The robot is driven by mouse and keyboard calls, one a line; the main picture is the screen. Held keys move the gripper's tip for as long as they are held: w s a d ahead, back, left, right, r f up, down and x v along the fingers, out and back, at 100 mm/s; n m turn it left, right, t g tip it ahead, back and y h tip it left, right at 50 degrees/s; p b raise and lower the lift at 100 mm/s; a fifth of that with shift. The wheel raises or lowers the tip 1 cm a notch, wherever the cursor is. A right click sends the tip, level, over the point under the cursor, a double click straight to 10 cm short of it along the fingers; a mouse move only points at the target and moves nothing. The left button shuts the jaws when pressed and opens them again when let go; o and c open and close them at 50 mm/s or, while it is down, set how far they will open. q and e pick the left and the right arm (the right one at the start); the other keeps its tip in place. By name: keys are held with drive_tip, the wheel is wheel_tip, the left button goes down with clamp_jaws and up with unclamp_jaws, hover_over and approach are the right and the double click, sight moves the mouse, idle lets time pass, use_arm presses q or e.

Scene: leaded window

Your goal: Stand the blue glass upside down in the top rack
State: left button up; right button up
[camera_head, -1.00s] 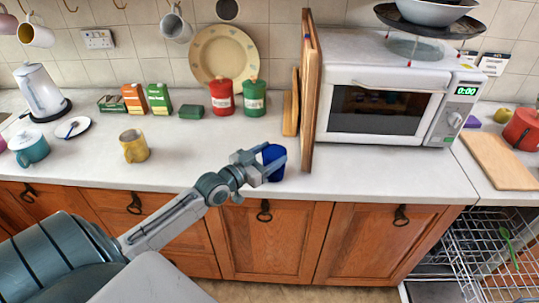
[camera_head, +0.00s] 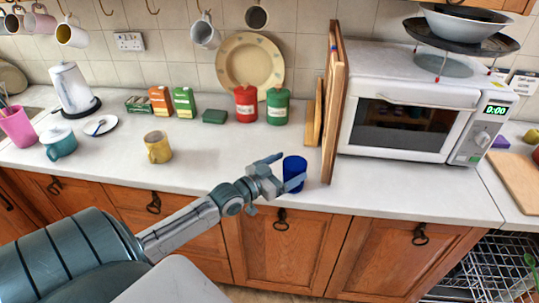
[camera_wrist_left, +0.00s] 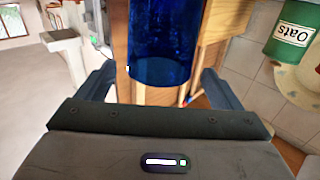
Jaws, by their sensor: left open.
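The blue glass (camera_head: 294,170) stands on the worktop near its front edge, left of an upright wooden board; it looks upright. My left gripper (camera_head: 288,172) reaches it from the left and is open, with one finger on the far side and one crossing in front of the glass. In the left wrist view the glass (camera_wrist_left: 160,45) shows between the two spread fingers (camera_wrist_left: 160,88); I cannot tell whether either touches it. A wire dishwasher rack (camera_head: 498,266) shows at the bottom right, partly cut off, with a green utensil in it. My right gripper is out of view.
The wooden board (camera_head: 333,105) stands close to the right of the glass, beside the microwave (camera_head: 405,125). A yellow mug (camera_head: 158,147) stands on the left. Red (camera_head: 246,103) and green (camera_head: 278,107) canisters stand behind. The worktop between mug and glass is clear.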

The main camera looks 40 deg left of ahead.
use_arm(q)
drive_tip(key=p+v, duration=0.6)
drive_tip(key=v, duration=0.3)
drive_tip(key=shift+s, duration=0.2)
drive_tip(key=shift+a, duration=0.1)
